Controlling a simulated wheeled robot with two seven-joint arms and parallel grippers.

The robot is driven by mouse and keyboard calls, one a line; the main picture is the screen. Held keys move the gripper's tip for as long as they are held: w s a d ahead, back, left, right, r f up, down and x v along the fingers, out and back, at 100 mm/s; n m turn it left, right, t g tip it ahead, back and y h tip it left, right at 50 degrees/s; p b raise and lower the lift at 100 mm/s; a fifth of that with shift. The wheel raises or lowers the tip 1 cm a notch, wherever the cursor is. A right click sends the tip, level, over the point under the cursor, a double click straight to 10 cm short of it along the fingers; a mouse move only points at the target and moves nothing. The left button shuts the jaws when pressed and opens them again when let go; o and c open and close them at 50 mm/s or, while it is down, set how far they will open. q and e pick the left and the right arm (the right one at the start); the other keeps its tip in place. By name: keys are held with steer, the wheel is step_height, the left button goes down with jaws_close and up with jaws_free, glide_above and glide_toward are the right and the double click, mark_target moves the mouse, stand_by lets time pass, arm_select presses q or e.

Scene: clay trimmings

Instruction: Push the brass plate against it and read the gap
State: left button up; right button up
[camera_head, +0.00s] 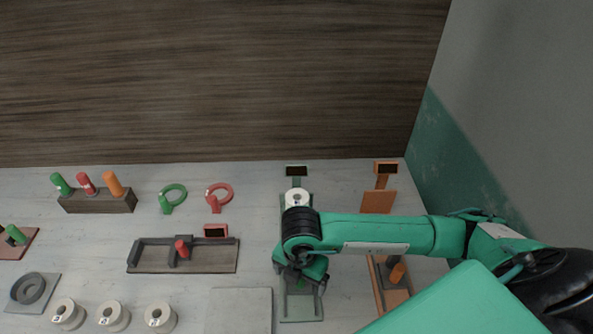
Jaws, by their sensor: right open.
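My right gripper (303,278) is open and points down over a long grey-green fixture (302,308). My arm comes in from the right and hides the middle of this fixture. A white ringed part (297,198) shows at its far end, just behind my wrist, with a dark display (297,170) behind it. Whether the gripper touches anything is hidden. I cannot clearly pick out a brass plate; a brown-orange plate (379,202) stands on the orange fixture to the right, below another dark display (386,168). The displays are too small to read. My left gripper is out of view.
A dark fixture (208,260) with a red knob (182,249) lies left of my gripper. Behind are a plug rack (98,203), a green ring (174,195) and a red ring (219,194). White spools (160,318) line the front. A bare grey slab (238,310) lies between.

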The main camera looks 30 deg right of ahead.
steer(key=shift+r+p, duration=2.5)
steer(key=shift+r, duration=1.05)
steer(key=shift+s+f, duration=0.1)
